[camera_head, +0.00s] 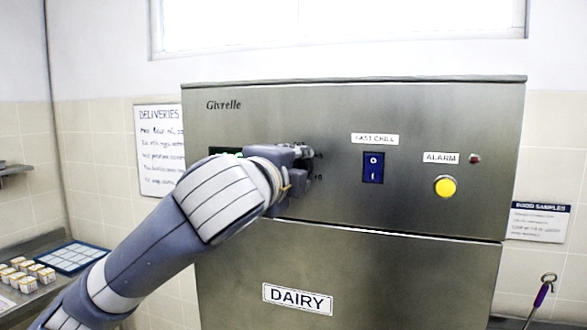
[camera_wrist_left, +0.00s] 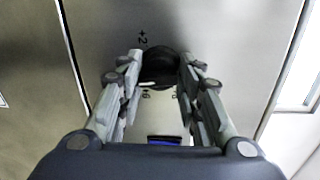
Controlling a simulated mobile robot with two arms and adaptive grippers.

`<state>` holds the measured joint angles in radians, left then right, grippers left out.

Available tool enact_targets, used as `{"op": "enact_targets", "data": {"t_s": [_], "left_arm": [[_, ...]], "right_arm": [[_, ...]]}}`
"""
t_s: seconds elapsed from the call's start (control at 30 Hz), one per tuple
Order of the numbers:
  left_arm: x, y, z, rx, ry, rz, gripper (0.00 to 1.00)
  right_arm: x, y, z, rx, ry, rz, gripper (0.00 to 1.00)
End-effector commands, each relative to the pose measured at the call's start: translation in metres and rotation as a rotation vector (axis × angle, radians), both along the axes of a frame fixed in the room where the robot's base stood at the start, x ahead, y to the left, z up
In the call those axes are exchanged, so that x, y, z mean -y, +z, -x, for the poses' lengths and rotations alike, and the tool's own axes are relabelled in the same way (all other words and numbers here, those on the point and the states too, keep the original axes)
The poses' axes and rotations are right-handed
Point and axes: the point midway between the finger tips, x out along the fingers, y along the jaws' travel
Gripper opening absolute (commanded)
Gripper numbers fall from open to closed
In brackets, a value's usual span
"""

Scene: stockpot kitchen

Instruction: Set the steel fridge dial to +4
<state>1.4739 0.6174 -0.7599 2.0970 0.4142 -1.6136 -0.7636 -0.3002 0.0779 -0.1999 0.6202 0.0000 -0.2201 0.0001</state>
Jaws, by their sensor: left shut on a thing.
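The steel fridge (camera_head: 360,200) stands ahead, with its brand name at the top left of its front. My left gripper (camera_head: 308,165) is at the upper panel and covers the dial in the head view. In the left wrist view the dark round dial (camera_wrist_left: 160,66) sits between the two fingertips of my left gripper (camera_wrist_left: 158,72), which are shut on it from both sides. A +2 mark shows above the dial there, and a mark like +6 below it. The +4 mark is hidden. A pale line shows near the dial's lower left edge; I cannot tell if it is the pointer. My right gripper is out of view.
A blue rocker switch (camera_head: 373,168), a yellow alarm button (camera_head: 445,186) and a small red lamp (camera_head: 475,159) are right of the dial. Small boxes (camera_head: 27,272) stand on the counter at left.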

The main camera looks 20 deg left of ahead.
Motion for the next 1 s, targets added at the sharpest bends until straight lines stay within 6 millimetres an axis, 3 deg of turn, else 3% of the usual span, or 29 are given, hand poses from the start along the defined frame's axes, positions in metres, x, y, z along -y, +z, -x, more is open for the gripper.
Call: {"op": "enact_targets", "data": {"t_s": [0.3, 0.8, 0.83, 0.9, 1.0], "left_arm": [[0.0000, 0.0012, 0.0004, 0.007, 0.000, -0.100, 0.09], [0.0002, 0.0005, 0.0002, 0.006, 0.000, -0.115, 0.09], [0.0002, 0.0005, 0.0002, 0.006, 0.000, -0.115, 0.40], [0.0002, 0.0003, 0.0002, 0.006, 0.000, -0.115, 0.54], [0.0002, 0.0001, 0.0002, 0.005, 0.000, -0.115, 0.54]], "right_arm": [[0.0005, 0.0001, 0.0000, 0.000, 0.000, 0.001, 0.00], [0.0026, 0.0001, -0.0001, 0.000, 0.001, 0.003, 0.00], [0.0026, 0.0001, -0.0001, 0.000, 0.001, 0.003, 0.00], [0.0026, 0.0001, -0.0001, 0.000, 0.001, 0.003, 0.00], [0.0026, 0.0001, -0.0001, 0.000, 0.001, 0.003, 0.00]]}}
